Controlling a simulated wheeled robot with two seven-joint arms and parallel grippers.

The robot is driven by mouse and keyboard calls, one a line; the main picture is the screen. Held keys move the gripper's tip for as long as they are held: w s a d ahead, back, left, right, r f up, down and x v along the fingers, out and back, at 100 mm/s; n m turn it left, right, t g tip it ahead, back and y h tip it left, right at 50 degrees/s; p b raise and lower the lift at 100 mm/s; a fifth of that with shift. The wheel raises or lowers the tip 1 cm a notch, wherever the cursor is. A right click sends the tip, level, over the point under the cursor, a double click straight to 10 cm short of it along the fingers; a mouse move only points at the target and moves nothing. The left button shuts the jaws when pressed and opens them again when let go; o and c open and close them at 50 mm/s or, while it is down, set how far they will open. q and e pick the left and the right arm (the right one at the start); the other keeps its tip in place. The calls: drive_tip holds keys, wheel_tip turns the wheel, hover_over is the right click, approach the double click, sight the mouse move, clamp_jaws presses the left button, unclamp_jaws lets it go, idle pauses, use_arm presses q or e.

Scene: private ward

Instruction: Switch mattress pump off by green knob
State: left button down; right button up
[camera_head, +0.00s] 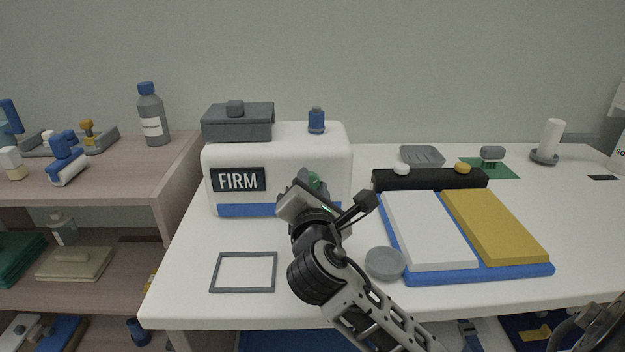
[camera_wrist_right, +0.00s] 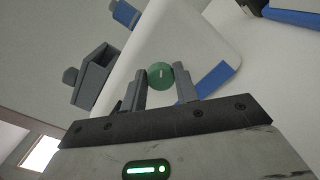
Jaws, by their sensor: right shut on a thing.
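The mattress pump (camera_head: 280,150) is a white box with a blue stripe and a dark "FIRM" label, standing on the white table. Its green knob (camera_head: 313,179) is on the front face, partly hidden by my right gripper (camera_head: 308,192). In the right wrist view the green knob (camera_wrist_right: 161,75) sits between the two fingertips of my right gripper (camera_wrist_right: 163,84), with a short pale mark on its face. The right gripper is shut on the knob. No left gripper can be made out in the head view.
A grey lidded box (camera_head: 238,123) and a blue bottle-like piece (camera_head: 316,121) stand on the pump. A grey frame (camera_head: 244,288) lies in front. A grey round disc (camera_head: 385,263) and a blue tray (camera_head: 480,272) with white and yellow pads are to the right. A wooden shelf (camera_head: 185,165) stands left.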

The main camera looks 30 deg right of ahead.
drive_tip(key=n+p, duration=0.1)
drive_tip(key=p, duration=0.1)
drive_tip(key=shift+r+p, duration=0.35)
drive_tip(key=shift+n+p, duration=0.6)
drive_tip(key=shift+p, duration=0.3)
drive_tip(key=shift+r+n+p, duration=0.1)
drive_tip(key=shift+n+p, duration=0.4)
drive_tip(key=shift+p, duration=0.35)
drive_tip(key=n+p, duration=0.1)
drive_tip(key=p, duration=0.2)
drive_tip(key=shift+n, duration=0.4)
drive_tip(key=n+p, duration=0.2)
drive_tip(key=p, duration=0.1)
drive_tip(key=shift+a+n+p, duration=0.1)
drive_tip(key=shift+n+p, duration=0.2)
drive_tip(key=shift+p, duration=0.1)
drive_tip(key=shift+f+n+p, duration=0.35)
drive_tip(key=shift+n+p, duration=0.1)
drive_tip(key=shift+n, duration=0.25)
use_arm(q)
wheel_tip(320, 180, up, 6)
drive_tip(key=a+g+y, duration=0.1)
drive_tip(key=a, duration=0.1)
drive_tip(key=shift+s+a+f+m, duration=0.2)
drive_tip(key=shift+s+m, duration=0.2)
drive_tip(key=shift+s, duration=0.05)
use_arm(e)
drive_tip(key=shift+f+n, duration=0.1)
drive_tip(key=shift+n, duration=1)
